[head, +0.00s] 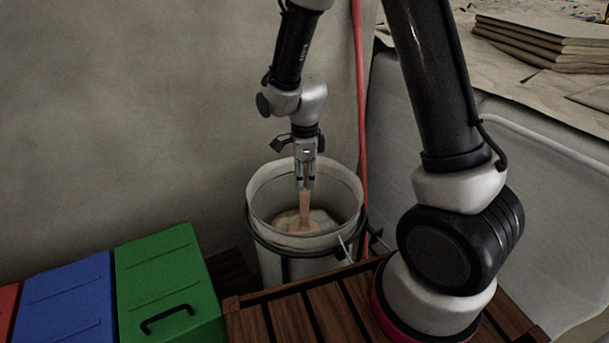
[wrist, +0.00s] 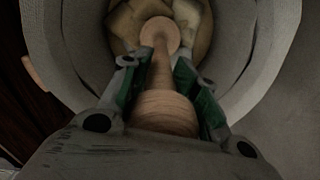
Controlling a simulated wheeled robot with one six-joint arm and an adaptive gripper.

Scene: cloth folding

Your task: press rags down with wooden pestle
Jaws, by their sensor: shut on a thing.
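My gripper (head: 306,185) is shut on the wooden pestle (head: 305,213) and holds it about upright, head down, inside the white bucket (head: 263,195). In the wrist view the pestle (wrist: 160,75) runs from between the green-padded fingers of my gripper (wrist: 158,85) to its round end. The rags (head: 321,218) are pale and lie in the bucket around the pestle's lower end. They also show in the wrist view (wrist: 125,22). The pestle's end looks to be at the rags, but I cannot tell how hard it touches them.
A green box (head: 168,280) and a blue box (head: 68,298) stand at the lower left, with a red one (head: 8,305) at the edge. A red pole (head: 360,120) rises behind the bucket. Folded cloths (head: 540,45) lie on a surface at the upper right. A wall is close behind.

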